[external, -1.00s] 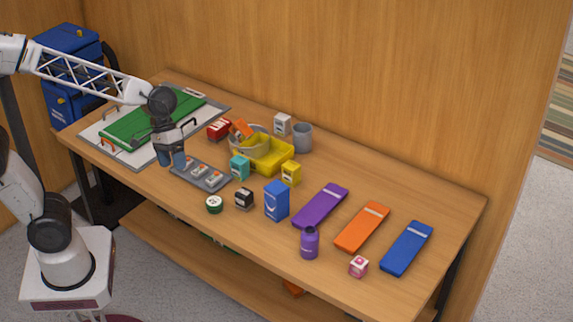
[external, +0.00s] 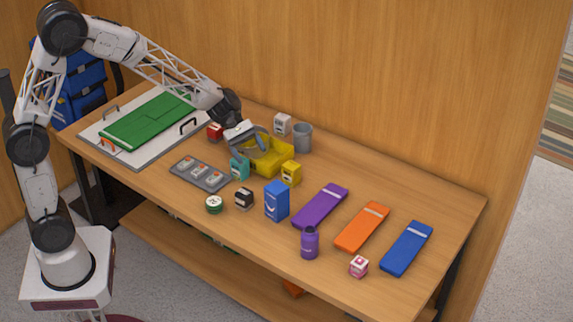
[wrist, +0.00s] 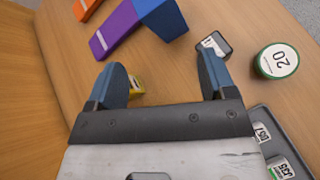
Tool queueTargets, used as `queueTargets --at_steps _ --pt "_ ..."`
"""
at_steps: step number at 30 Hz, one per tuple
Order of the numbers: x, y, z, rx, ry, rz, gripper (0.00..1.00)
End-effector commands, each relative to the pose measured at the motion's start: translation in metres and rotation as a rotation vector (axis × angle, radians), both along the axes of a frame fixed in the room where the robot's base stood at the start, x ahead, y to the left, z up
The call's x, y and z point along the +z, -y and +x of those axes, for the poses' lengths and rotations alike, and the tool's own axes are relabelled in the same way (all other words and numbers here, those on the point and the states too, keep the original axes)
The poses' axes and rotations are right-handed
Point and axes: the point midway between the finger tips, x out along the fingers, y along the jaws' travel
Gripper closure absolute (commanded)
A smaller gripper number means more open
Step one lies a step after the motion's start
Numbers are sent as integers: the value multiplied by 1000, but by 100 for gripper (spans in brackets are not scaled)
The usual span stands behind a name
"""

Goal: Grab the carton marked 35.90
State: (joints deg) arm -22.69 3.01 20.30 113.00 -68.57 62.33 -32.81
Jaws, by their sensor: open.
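No price of 35.90 can be read on any carton, so I cannot tell which is the marked one. Small cartons in the external view are red (external: 214,131), white (external: 282,124), teal (external: 240,169), yellow (external: 291,174), black (external: 244,198), pink (external: 359,267) and a taller blue one (external: 277,202). My gripper (external: 249,149) is open and empty above the table by the yellow bin. In the wrist view, the yellow carton (wrist: 136,85) shows beside the left finger of my gripper (wrist: 163,75), and the black carton (wrist: 216,44) shows beyond the right finger.
The yellow bin (external: 266,160) and a grey cup (external: 303,138) stand near the back wall. A grey tray (external: 184,171) holds small labelled items. A green tin (external: 214,204) and purple bottle (external: 310,245) stand in front. Purple, orange and blue slabs lie right.

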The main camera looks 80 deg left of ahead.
Motion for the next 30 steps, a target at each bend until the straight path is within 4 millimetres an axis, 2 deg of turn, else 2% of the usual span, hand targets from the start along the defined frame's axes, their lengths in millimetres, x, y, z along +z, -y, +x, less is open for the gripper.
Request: queueTargets --at_steps 1,6,13,19,30 --pt "-10 -12 11 44 -17 -37 23" --pt "-38 -51 42 190 -64 -162 23" --pt "-66 -92 70 331 -102 -286 23" --pt "-75 -104 77 373 -113 -324 23" --pt "-76 -103 78 374 -113 -325 23"
